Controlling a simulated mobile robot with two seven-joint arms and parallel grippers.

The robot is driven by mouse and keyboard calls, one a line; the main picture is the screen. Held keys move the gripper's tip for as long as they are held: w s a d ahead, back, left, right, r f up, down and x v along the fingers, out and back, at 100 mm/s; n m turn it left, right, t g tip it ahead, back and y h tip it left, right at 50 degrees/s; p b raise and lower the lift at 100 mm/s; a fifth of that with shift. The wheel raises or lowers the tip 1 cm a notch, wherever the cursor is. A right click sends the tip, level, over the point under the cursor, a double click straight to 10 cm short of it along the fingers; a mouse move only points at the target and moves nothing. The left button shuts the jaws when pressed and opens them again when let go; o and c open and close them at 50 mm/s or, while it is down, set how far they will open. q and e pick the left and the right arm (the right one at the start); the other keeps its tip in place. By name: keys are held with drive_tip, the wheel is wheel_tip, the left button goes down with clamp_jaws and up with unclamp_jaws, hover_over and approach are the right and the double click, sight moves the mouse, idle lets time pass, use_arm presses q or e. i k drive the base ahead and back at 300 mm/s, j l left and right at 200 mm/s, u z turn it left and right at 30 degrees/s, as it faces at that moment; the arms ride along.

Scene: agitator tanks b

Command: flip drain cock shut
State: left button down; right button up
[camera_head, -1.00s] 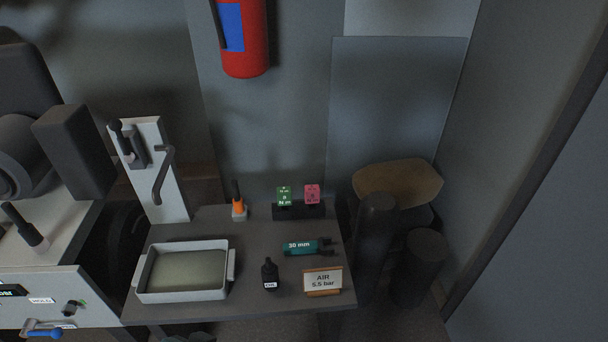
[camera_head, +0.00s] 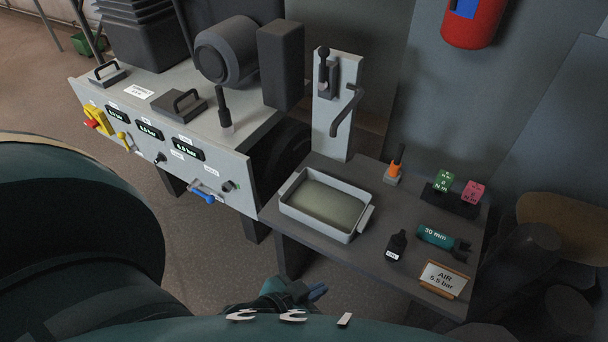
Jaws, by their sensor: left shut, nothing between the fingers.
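A blue-handled lever valve (camera_head: 203,195), which looks like the drain cock, is on the lower front of the light grey cabinet panel (camera_head: 240,180). Its blue handle lies nearly level, sloping down to the right. The small labels near it are too blurred to read. My left gripper (camera_head: 318,291) shows at the bottom centre, beyond my teal arm. Its fingers are shut and empty. It is apart from the valve, lower and to the right in the picture. My right gripper is not in view.
The panel also carries displays, a yellow lever (camera_head: 123,140) and a red knob (camera_head: 91,124). Bare floor (camera_head: 205,262) lies below the panel.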

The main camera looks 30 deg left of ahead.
sight(324, 51)
drive_tip(key=u, duration=0.85)
